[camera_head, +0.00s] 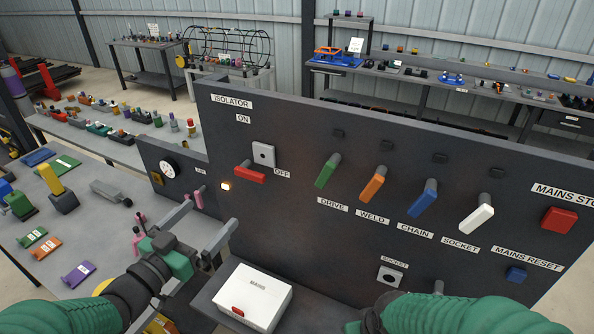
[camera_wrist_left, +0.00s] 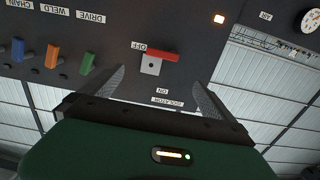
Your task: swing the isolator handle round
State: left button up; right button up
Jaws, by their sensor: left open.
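The red isolator handle (camera_head: 250,174) stands out from its pale square plate (camera_head: 264,154) on the dark panel, below the ON label and beside the OFF label. It lies roughly crosswise. In the left wrist view, upside down, the red handle (camera_wrist_left: 164,56) shows beside the OFF label, with the plate (camera_wrist_left: 150,66) behind it. My left gripper (camera_head: 212,214) is open and empty, below and left of the handle, apart from it. In the left wrist view the handle appears between the spread fingers of my left gripper (camera_wrist_left: 158,80). My right arm shows at the bottom right; its fingers are out of sight.
Green (camera_head: 327,172), orange (camera_head: 373,185), blue (camera_head: 424,198) and white (camera_head: 476,214) levers stick out right of the handle. A lit lamp (camera_head: 225,186) sits left of it. A white MAINS box (camera_head: 253,297) stands below. A gauge panel (camera_head: 168,167) adjoins on the left.

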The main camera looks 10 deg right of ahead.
pick_arm(q)
jog(key=p, duration=0.3)
send_near(246, 173)
jog(key=x, duration=0.3)
jog(key=p+x, duration=0.1)
jog(key=x, duration=0.2)
jog(key=d+p+x, duration=0.1)
jog(key=x, duration=0.3)
jog(key=shift+s+a+f, duration=0.1)
jog(key=shift+s, duration=0.25)
jog(key=shift+a, duration=0.6)
jog(key=shift+c, duration=0.4)
jog(key=shift+a, duration=0.1)
jog(key=shift+c, duration=2.5)
jog(key=shift+s+d, duration=0.1)
jog(key=shift+d, duration=0.2)
jog(key=c, duration=0.7)
jog(key=shift+a, duration=0.15)
jog(key=c, duration=0.8)
pick_arm(e)
jog(key=r, duration=0.2)
jog(key=a+r, duration=0.1)
jog(key=r, duration=0.2)
jog(key=shift+r, duration=0.2)
